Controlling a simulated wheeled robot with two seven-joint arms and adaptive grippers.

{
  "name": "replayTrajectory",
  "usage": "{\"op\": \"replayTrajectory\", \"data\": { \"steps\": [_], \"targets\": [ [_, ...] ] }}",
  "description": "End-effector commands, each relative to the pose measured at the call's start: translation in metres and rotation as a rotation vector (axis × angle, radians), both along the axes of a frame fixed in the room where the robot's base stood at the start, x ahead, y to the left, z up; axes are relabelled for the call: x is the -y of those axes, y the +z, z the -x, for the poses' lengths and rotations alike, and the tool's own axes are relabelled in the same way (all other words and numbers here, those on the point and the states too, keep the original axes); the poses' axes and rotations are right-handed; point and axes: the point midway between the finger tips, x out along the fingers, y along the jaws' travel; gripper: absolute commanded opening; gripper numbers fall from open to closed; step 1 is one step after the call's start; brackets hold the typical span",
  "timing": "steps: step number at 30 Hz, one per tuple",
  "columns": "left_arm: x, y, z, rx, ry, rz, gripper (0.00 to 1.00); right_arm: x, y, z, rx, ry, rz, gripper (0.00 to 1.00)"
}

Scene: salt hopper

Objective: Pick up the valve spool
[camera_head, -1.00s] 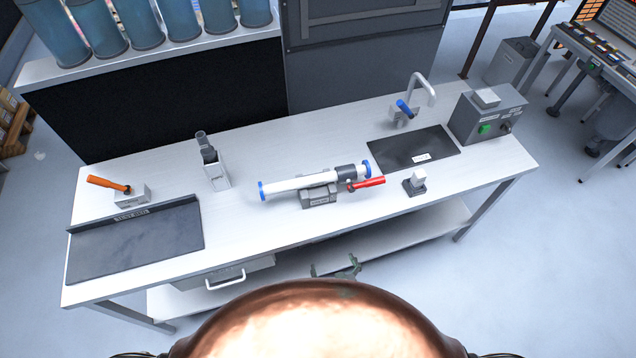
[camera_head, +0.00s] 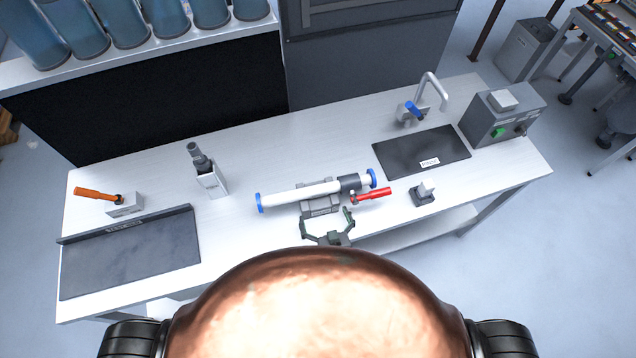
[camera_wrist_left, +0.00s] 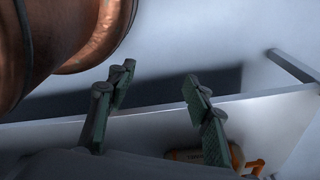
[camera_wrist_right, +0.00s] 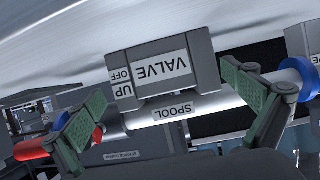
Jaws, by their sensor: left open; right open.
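The valve spool (camera_head: 292,196) is a white tube with blue end rings, a dark grey collar and a red handle (camera_head: 373,194) at its right end. It lies level across a grey block (camera_head: 321,205) at the middle front of the bench. In the right wrist view the white tube (camera_wrist_right: 212,104) runs beside the block labelled VALVE (camera_wrist_right: 160,72). My right gripper (camera_head: 328,217) is open at the bench's front side, its fingers spread towards the spool and block, with nothing gripped. My left gripper (camera_wrist_left: 160,78) is open and empty; the head view does not show it.
A black mat (camera_head: 130,258) lies at the bench's left, below an orange-handled tool (camera_head: 97,194). A grey holder (camera_head: 212,180) stands behind. To the right are a dark panel (camera_head: 410,155), a tap (camera_head: 440,88), a small grey switch (camera_head: 424,193) and a control box (camera_head: 503,120).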

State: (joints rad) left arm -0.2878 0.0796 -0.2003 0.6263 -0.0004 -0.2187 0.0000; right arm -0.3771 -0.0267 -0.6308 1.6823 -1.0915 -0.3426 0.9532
Motion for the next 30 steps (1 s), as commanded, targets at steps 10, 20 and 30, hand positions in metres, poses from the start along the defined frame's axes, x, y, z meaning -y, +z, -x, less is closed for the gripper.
{"op": "replayTrajectory", "data": {
  "steps": [10,20,30],
  "targets": [
    [-0.001,0.003,0.028,-0.035,0.007,-0.002,0.47,-0.016,-0.009,-0.032,0.001,0.018,0.002,1.0],
    [-0.001,0.007,0.019,-0.024,0.004,-0.001,0.47,-0.026,-0.022,-0.069,-0.001,0.016,0.001,1.0],
    [0.0,0.008,0.007,-0.008,0.002,0.0,0.47,-0.026,-0.023,-0.071,-0.002,0.013,0.001,0.95]
  ]
}}
